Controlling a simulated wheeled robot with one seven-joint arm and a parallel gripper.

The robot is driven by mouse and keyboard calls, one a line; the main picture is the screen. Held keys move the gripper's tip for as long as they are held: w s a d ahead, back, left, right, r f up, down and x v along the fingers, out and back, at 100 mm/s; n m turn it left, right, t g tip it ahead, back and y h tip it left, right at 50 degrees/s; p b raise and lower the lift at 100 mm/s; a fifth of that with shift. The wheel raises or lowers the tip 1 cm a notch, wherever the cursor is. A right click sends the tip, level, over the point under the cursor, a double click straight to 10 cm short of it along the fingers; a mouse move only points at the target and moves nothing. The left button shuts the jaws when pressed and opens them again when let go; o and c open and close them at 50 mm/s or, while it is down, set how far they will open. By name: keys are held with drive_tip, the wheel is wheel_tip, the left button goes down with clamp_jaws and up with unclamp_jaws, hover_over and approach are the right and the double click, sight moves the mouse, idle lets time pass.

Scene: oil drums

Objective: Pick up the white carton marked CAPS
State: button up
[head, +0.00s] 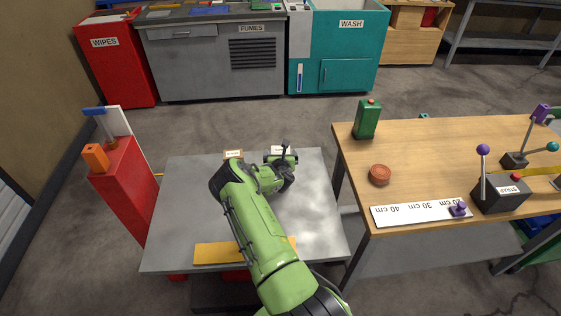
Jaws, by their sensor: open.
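On the far part of the grey metal table (310,215), a small white item (280,150) shows partly behind my gripper. It may be the white carton, but its marking is too small to read. A small tan box with a white label (233,154) lies to its left at the far edge; its lettering is also unreadable. My green arm reaches over the table. My gripper (287,152) is open, over the far part close to the white item. Whether it touches the item cannot be told, and its fingers are partly hidden.
A yellow strip (217,253) lies at the near edge. A red cabinet (125,185) stands left. The table's right side is clear.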

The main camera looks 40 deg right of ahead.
drive_tip(key=shift+w+d+f, duration=0.3)
drive_tip(key=shift+w+d, duration=0.1)
drive_tip(key=shift+d, duration=0.05)
drive_tip(key=shift+r, duration=0.1)
drive_tip(key=shift+c, duration=0.3)
